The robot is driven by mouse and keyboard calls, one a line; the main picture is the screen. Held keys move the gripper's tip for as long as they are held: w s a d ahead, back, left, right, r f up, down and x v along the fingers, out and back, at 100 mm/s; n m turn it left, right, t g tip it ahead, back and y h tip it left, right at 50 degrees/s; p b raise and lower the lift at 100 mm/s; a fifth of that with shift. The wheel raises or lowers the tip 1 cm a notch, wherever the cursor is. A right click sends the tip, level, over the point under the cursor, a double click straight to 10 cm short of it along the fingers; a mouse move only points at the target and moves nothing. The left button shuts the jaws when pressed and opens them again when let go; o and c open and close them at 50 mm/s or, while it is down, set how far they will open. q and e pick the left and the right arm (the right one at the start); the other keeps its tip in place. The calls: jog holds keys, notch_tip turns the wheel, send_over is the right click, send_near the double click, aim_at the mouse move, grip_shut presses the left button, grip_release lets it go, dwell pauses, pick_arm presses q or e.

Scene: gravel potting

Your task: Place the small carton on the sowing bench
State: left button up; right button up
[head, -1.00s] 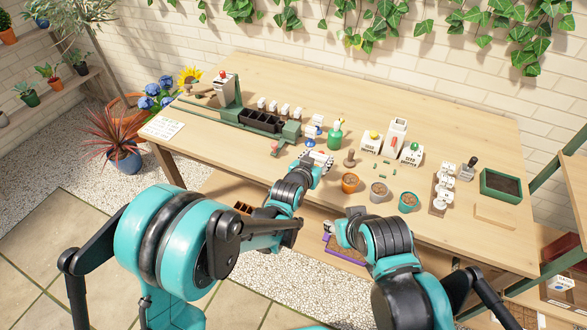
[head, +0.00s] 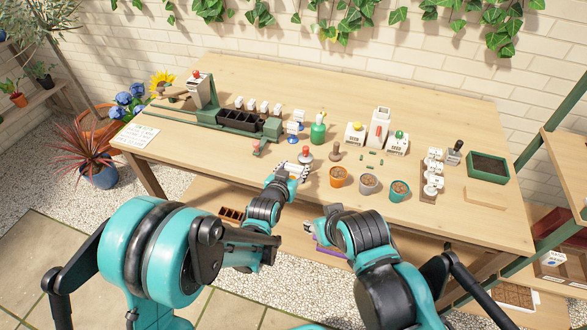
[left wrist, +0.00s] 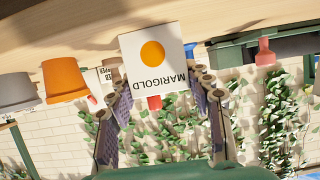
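The small carton (left wrist: 154,62) is white with an orange disc and the word MARIGOLD, upside down in the left wrist view. It sits between the fingertips of my left gripper (left wrist: 157,88), which appear to touch both its sides. In the head view my left gripper (head: 298,172) is low over the front part of the wooden sowing bench (head: 220,160); the carton is hard to make out there. Whether its base touches the bench I cannot tell. My right gripper (head: 316,226) is in front of the bench edge; its fingers are too small to read.
A red-knobbed item (head: 305,154) stands just behind my left gripper. An orange pot (head: 338,177), a grey pot (head: 368,183) and a teal pot (head: 399,190) stand to its right. A green device with a black tray (head: 240,119) lies behind. Bare bench lies to the left.

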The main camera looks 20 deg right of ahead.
pick_arm(q)
jog(key=o, duration=0.4)
jog(key=shift+c, duration=0.2)
jog(key=shift+s+a+r, duration=0.15)
jog(key=shift+s+r, duration=0.1)
jog(key=shift+r, duration=0.05)
jog(key=p+v, duration=0.3)
jog(key=v, duration=0.8)
jog(key=shift+s, duration=0.2)
jog(key=shift+a+r, duration=0.1)
jog(key=shift+a, duration=0.1)
